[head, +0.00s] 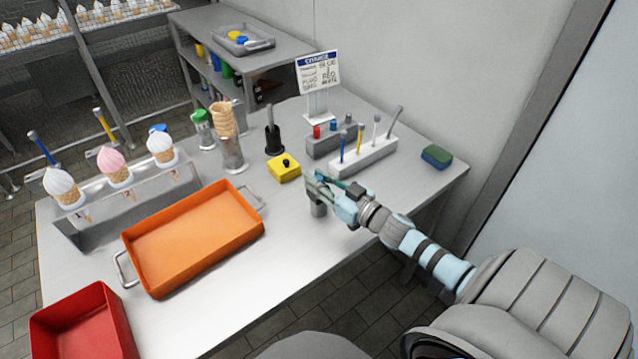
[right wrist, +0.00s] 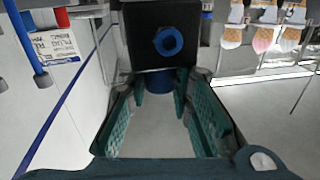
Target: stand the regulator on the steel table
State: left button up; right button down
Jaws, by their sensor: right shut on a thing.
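My right gripper (head: 318,184) is over the front right part of the steel table (head: 215,320). It is shut on what looks like the regulator (head: 318,207), whose grey lower part shows below the fingers. In the right wrist view the regulator is a dark block (right wrist: 140,42) with a blue ring on its face and a blue round neck (right wrist: 157,81). The neck is between the green fingertips (right wrist: 165,88). I cannot tell whether its underside touches the table. My left gripper is not in view.
A yellow block (head: 284,172) with a black knob and a white tool rack (head: 365,160) stand just behind the gripper. An orange tray (head: 190,240) lies to the left. A green-blue sponge (head: 437,156) lies at the right. The table front between tray and gripper is clear.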

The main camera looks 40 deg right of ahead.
jog(key=shift+s+r, duration=0.1)
jog(key=shift+r, duration=0.05)
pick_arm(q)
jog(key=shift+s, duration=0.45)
pick_arm(e)
jog(key=c, duration=1.4)
grip_release()
jog(key=shift+f, duration=0.2)
jog(key=shift+c, duration=0.2)
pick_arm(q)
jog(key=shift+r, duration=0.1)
pick_arm(e)
jog(key=shift+r, duration=0.2)
pick_arm(q)
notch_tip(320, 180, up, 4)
jog(key=p, duration=0.4)
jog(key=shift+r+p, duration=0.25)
jog(key=shift+p, duration=0.1)
pick_arm(e)
jog(key=s+d, duration=0.1)
jog(key=s, duration=1)
jog(key=shift+s+d, duration=0.4)
